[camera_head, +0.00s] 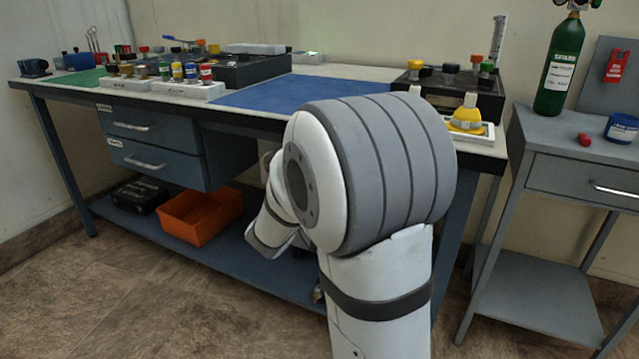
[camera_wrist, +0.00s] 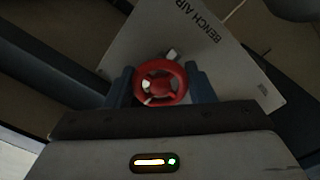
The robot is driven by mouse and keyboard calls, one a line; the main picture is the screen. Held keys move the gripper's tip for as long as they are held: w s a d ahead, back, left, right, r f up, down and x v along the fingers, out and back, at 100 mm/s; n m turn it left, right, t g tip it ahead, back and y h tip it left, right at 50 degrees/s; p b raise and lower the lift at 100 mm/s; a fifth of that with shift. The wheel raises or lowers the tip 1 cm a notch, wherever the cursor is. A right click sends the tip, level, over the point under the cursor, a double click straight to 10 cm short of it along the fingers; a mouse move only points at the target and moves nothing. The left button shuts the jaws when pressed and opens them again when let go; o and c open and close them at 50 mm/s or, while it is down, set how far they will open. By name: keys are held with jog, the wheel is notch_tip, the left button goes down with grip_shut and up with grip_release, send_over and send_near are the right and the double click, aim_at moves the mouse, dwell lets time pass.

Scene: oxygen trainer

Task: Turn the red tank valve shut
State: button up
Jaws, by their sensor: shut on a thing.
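In the wrist view a red handwheel valve (camera_wrist: 172,72) stands in front of a pale plate (camera_wrist: 215,65) lettered "BENCH AIR". My gripper (camera_wrist: 161,86) has one blue-grey finger on each side of the wheel and is shut on it. The wheel's hub and spokes show, and a small metal part sticks out beyond its rim. In the head view my arm hides the gripper and this wheel, low at the workbench (camera_head: 340,73).
A green tank marked "SPARE" (camera_head: 562,75) stands on a grey side table (camera_head: 545,155) at right. An orange bin (camera_head: 190,225) and a black case (camera_head: 138,196) sit on the lower shelf (camera_head: 262,270). Drawers (camera_head: 150,140) hang under the bench. Floor at left front is clear.

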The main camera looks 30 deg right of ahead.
jog(key=shift+s+d, duration=0.1)
jog(key=shift+d, duration=0.05)
jog(key=o, duration=1)
jog(key=p+v, duration=0.1)
jog(key=v, duration=0.7)
jog(key=shift+p, duration=0.4)
